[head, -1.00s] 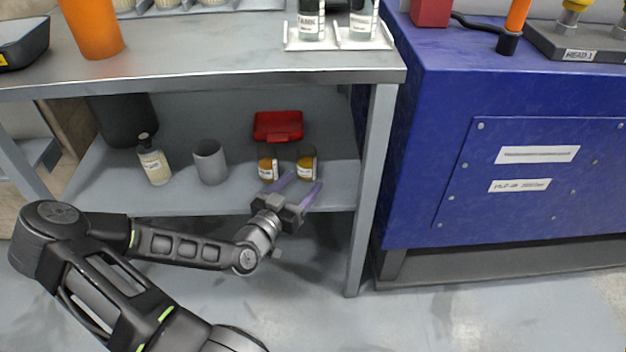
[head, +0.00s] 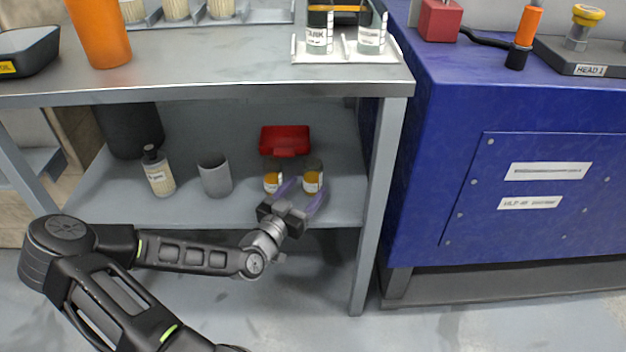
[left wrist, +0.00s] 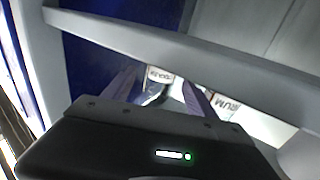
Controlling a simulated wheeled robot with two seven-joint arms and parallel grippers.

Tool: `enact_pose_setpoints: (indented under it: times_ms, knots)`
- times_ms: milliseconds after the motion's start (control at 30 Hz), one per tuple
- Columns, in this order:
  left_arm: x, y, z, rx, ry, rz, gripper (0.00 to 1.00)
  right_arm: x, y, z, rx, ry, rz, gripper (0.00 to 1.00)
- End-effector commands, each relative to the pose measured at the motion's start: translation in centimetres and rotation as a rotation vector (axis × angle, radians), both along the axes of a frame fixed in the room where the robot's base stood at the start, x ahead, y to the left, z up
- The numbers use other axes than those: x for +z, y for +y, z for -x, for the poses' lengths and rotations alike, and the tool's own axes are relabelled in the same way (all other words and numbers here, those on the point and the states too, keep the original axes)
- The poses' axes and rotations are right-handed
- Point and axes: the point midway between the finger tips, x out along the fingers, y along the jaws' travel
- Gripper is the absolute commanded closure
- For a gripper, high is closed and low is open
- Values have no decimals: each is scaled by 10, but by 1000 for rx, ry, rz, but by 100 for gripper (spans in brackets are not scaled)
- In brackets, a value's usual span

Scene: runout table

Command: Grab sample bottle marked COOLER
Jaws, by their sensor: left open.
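Two small amber bottles with white labels stand on the lower shelf. The right one in the head view (head: 313,181) shows in the left wrist view between my fingers, and its label there appears to read COOLER (left wrist: 160,75). The left bottle (head: 273,182) seems to be the one whose label ends in RUM in the left wrist view (left wrist: 226,106). My left gripper (head: 306,190) is open at the shelf's front edge. Its purple fingers point at the right bottle, one to each side; whether they touch it cannot be told. My right gripper is not in view.
A red bin (head: 285,139) stands behind the bottles. A grey cup (head: 214,176) and a larger dark-capped bottle (head: 159,175) stand to the left. The tabletop (head: 200,70) lies above the shelf, and a table leg (head: 376,210) and blue cabinet (head: 440,150) are to the right.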

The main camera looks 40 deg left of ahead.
Motion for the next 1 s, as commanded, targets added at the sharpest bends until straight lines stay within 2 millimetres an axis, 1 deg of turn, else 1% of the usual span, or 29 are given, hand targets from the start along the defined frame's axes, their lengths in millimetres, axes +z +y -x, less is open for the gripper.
enact_pose_setpoints:
  times_ms: [67, 167, 300, 400, 467, 1000]
  knots:
    - [-1, 0, -2, 0, 0, 0, 34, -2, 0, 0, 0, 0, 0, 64]
    - [-3, 2, -11, 0, -2, 0, 34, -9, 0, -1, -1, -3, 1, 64]
    - [-5, 7, -32, 0, -2, 2, 34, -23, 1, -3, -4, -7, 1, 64]
    - [-3, 8, -45, -1, -2, 0, 34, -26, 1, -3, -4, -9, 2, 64]
    - [-2, 8, -50, -2, -1, 1, 34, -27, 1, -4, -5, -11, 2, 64]
    - [-1, 9, -51, -1, 1, 1, 34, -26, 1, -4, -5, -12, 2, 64]
